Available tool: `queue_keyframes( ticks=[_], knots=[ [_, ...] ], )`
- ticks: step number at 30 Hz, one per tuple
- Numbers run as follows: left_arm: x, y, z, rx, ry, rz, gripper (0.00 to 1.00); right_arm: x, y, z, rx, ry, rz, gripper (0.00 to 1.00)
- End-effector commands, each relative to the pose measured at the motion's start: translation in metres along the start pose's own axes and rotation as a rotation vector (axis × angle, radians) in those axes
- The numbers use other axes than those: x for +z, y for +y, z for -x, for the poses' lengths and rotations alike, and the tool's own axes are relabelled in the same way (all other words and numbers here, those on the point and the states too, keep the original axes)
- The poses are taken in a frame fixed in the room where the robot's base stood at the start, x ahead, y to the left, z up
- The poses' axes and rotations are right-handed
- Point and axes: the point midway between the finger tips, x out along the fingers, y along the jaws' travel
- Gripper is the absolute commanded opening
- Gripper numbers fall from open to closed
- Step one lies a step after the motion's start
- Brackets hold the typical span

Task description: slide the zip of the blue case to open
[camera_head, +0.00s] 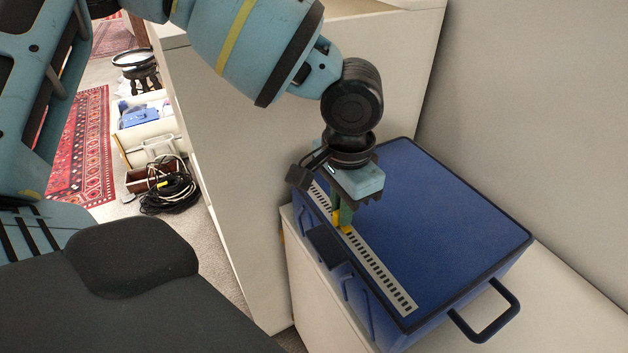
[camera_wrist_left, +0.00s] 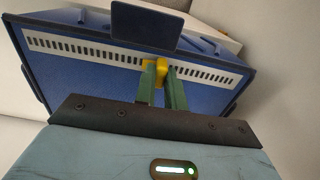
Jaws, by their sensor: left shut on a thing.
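The blue case (camera_head: 440,200) lies on a pale cabinet or shelf, its lid flat and edged in black. A light zip strip (camera_head: 378,273) with dark teeth runs along its near left edge; the strip also shows in the left wrist view (camera_wrist_left: 90,50). My left gripper (camera_head: 343,224) points down over the strip, and in the left wrist view (camera_wrist_left: 160,85) its green fingers are shut on the yellow zip pull (camera_wrist_left: 161,70). The pull sits part way along the strip, with teeth visible on both sides. My right gripper is not in view.
A dark flap (camera_head: 326,246) sticks out from the case's side beside the strip. A black handle (camera_head: 487,318) juts from the case's near right end. A pale wall stands behind the case. A coil of black cable (camera_head: 170,193) and a red rug (camera_head: 85,150) lie on the floor at left.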

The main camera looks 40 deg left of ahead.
Motion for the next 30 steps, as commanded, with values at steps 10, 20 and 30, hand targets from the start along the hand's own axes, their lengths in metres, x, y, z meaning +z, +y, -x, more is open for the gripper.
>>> queue_keyframes(
  ticks=[10, 20, 30],
  knots=[
    [0.0, 0.013, -0.001, 0.002, -0.001, -0.002, 0.0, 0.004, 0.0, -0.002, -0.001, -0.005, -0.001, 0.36],
    [0.0, 0.023, -0.001, 0.001, 0.0, -0.002, 0.0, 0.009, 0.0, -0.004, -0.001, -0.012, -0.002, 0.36],
    [0.0, 0.026, 0.0, 0.0, 0.0, -0.001, 0.0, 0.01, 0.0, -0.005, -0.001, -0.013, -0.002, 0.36]
  ],
)
